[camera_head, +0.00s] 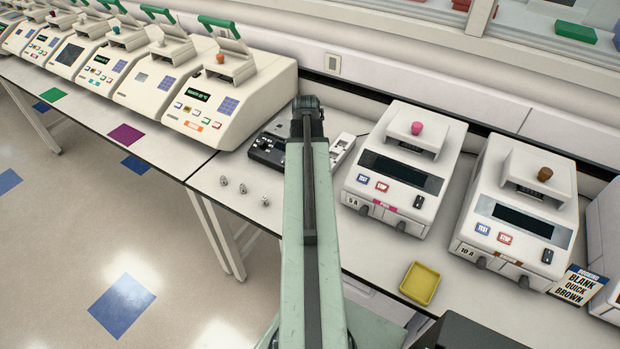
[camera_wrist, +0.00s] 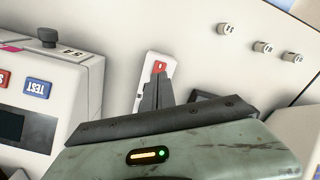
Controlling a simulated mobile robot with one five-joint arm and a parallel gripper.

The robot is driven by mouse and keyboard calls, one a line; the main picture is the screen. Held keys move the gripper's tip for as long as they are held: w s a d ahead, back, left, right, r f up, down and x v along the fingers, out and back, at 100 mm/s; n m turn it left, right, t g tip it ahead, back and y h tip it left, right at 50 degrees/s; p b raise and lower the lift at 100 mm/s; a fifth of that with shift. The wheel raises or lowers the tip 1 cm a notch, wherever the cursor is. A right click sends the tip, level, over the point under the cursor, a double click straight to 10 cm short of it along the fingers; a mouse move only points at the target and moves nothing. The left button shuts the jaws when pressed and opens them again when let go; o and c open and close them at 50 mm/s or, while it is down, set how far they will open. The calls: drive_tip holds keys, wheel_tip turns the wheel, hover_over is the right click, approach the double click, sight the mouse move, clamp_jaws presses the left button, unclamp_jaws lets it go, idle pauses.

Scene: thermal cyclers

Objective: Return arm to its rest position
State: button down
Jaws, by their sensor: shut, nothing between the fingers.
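My pale green arm (camera_head: 310,240) reaches out from the bottom of the head view over the bench (camera_head: 226,172). Its dark wrist end (camera_head: 308,122) is above the bench, between the row of cyclers and the two power units. In the wrist view my gripper (camera_wrist: 158,78) is shut and empty. Its fingertips overlap a white strip-shaped item with a red patch (camera_wrist: 156,64) in the picture; whether they touch cannot be told. The fingertips are not clear in the head view.
A black device (camera_head: 268,150) is partly hidden behind my arm. Cream cyclers (camera_head: 232,100) line the left. Power units (camera_head: 405,165) (camera_head: 520,205) stand right, with a yellow tray (camera_head: 420,284) in front. Three small numbered pieces (camera_head: 243,188) lie left of my arm. The floor is clear at left.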

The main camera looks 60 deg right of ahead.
drive_tip(key=shift+r+p, duration=0.35)
drive_tip(key=shift+r, duration=0.35)
drive_tip(key=w+a+f+n+b, duration=0.3)
drive_tip(key=w+a, duration=0.7)
drive_tip(key=a, duration=0.2)
drive_tip(key=w+a+f+n+b, duration=0.3)
drive_tip(key=w+a, duration=0.7)
drive_tip(key=a, duration=0.3)
drive_tip(key=w+a+f+n+b, duration=0.1)
drive_tip(key=a+n, duration=0.2)
drive_tip(key=a, duration=0.9)
drive_tip(key=a+f+n+b, duration=0.2)
drive_tip(key=a+n, duration=0.1)
drive_tip(key=a, duration=0.9)
drive_tip(key=shift+w+a, duration=0.25)
drive_tip(key=shift+w, duration=0.1)
drive_tip(key=shift+f, duration=0.1)
